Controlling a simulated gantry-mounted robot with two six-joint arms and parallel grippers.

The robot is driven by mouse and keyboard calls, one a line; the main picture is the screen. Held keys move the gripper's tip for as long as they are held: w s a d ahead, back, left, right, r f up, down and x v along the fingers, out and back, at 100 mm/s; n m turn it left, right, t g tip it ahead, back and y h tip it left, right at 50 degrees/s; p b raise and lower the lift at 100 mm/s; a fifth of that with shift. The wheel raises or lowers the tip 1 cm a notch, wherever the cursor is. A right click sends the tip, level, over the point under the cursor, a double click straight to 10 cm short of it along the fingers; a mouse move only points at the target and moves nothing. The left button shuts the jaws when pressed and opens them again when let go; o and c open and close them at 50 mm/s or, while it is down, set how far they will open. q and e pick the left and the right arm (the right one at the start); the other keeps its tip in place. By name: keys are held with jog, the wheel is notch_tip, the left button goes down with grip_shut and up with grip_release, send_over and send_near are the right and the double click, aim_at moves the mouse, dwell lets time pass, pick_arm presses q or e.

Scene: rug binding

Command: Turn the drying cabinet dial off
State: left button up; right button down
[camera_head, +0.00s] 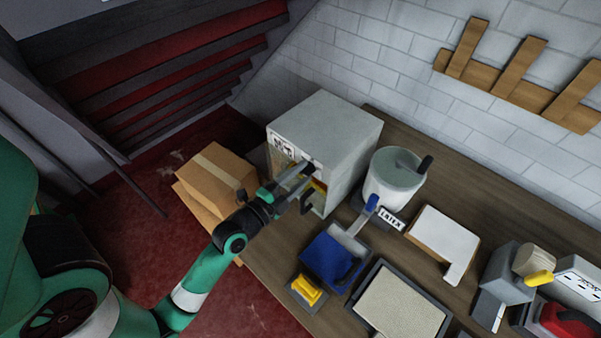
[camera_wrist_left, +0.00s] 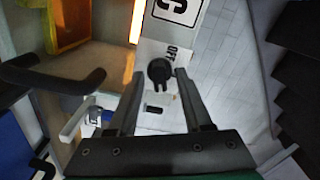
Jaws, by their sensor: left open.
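The drying cabinet (camera_head: 338,128) is a pale grey box on the bench against the wall. Its dial (camera_wrist_left: 159,71) is a round black knob on the white front panel, beside the printed word OFF, in the left wrist view. My left gripper (camera_head: 298,174) reaches the cabinet's front in the head view. In the left wrist view the open left gripper (camera_wrist_left: 157,85) has one finger on each side of the dial. I cannot tell whether the fingers touch it. A dark handle (camera_wrist_left: 60,82) shows at left. My right gripper is not in view.
A cardboard box (camera_head: 215,178) stands left of the cabinet. A white pot (camera_head: 392,180) labelled LATEX stands to its right. A blue tray (camera_head: 333,258), a yellow item (camera_head: 308,290) and a dark-framed mat (camera_head: 401,308) lie in front.

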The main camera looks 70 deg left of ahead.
pick_arm(q)
grip_shut()
